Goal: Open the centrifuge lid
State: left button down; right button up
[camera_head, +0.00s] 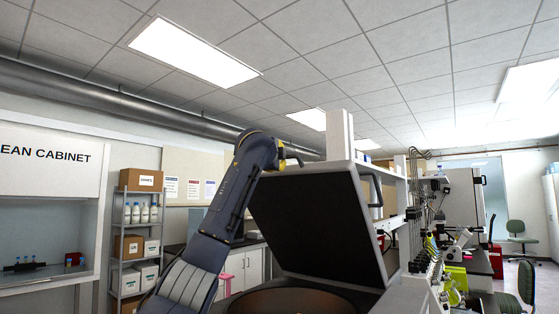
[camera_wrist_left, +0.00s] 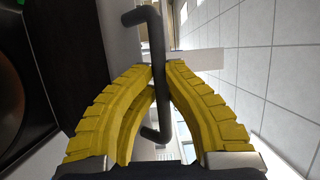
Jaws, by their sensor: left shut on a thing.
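The centrifuge lid (camera_head: 318,215) stands raised and tilted in the head view, its black underside towards me. Below it the round opening of the centrifuge bowl (camera_head: 295,301) shows. My left gripper (camera_head: 283,157) is at the lid's upper left edge, mostly hidden behind my own arm and the lid. In the left wrist view, the yellow fingers of my left gripper (camera_wrist_left: 160,68) are closed around a dark bar handle (camera_wrist_left: 152,42), with the dark lid (camera_wrist_left: 70,60) to the left. My right gripper is in neither view.
A shelf rack (camera_head: 137,235) with boxes and bottles and a clean cabinet (camera_head: 45,220) stand at the left. A bench with pipettes (camera_head: 432,245) and a microscope (camera_head: 460,243) lies to the right of the lid. The space above the lid is open up to the ceiling.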

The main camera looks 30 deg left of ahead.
pick_arm(q)
jog(key=shift+w+f, duration=0.1)
jog(key=c, duration=1.4)
grip_release()
jog(key=v, duration=1.2)
